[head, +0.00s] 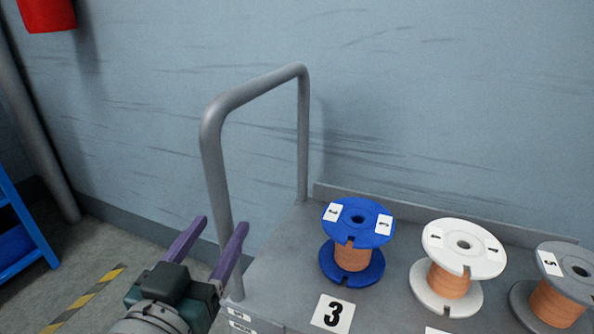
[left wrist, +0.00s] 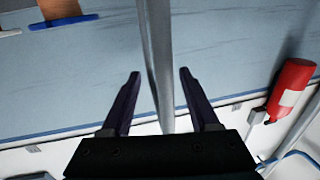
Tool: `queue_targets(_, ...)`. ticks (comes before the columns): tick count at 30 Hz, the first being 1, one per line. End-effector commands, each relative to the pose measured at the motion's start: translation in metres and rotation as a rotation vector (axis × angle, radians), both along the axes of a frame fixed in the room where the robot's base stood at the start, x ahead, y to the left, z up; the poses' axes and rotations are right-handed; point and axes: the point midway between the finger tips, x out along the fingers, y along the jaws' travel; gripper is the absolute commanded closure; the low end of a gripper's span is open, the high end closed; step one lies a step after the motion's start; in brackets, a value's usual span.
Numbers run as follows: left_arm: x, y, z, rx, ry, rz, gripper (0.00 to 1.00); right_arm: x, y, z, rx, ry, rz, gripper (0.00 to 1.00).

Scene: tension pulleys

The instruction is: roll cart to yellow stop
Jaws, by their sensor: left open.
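The grey cart (head: 270,288) stands against the wall, with a bent tube handle (head: 258,88) rising at its left end. My left gripper (head: 222,226) is open at the near upright of that handle. In the left wrist view the grey upright (left wrist: 158,60) passes between the two spread purple fingers (left wrist: 160,73), with a gap visible on each side. A yellow and black striped strip (head: 85,298) lies on the floor left of the cart; whether it is the yellow stop I cannot tell. My right gripper is out of view.
The cart carries a blue spool (head: 357,240), a white spool (head: 455,265) and a grey spool (head: 560,285). A blue rack (head: 25,235) stands at the left edge. A red extinguisher (left wrist: 290,90) shows in the left wrist view. Floor between rack and cart looks clear.

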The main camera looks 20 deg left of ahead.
Motion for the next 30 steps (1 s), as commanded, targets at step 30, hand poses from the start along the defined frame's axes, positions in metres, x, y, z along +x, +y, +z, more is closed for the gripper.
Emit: queue_targets(30, -0.033, -0.017, 0.06, -0.008, 0.23, -0.104, 0.39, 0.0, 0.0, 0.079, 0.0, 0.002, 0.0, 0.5)
